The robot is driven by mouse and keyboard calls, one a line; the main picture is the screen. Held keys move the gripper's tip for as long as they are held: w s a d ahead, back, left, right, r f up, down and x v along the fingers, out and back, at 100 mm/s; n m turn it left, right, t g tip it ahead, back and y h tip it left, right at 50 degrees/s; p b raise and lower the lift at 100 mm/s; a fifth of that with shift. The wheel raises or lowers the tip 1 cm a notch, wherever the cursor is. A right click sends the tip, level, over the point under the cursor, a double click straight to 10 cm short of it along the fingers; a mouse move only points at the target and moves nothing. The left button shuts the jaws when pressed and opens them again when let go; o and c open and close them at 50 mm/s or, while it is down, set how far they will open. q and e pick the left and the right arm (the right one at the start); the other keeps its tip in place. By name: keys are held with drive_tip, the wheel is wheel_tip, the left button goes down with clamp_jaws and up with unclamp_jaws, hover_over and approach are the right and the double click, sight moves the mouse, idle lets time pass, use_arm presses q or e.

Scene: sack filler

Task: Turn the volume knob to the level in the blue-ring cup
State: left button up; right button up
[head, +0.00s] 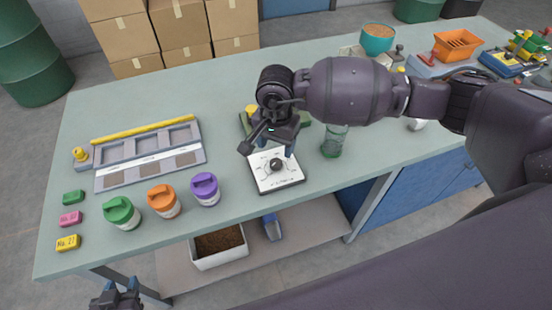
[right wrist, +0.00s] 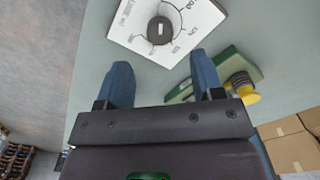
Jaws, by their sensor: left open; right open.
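The volume knob (head: 276,164) is a dark round knob on a white dial plate (head: 289,181) with printed marks, near the table's front edge. In the right wrist view the knob (right wrist: 160,30) has a pale mark on top and lies just beyond the fingertips. My right gripper (head: 267,151) is open and empty, pointing down close behind the knob and apart from it. My left gripper (head: 120,287) is open and empty below the table's front left corner. A clear cup with green contents (head: 333,143) stands right of the dial; I cannot make out a blue ring.
A green block with a yellow knob (right wrist: 235,70) sits beside the dial, partly under my right gripper in the head view. Green, orange and purple lidded jars (head: 205,188) stand left. A grey tray (head: 150,165) lies behind them. My right arm covers the table's right middle.

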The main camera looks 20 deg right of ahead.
sight(276, 162)
wheel_tip(276, 162, down, 7)
drive_tip(key=shift+r, duration=0.2)
idle(0.3)
drive_tip(key=c, duration=0.9)
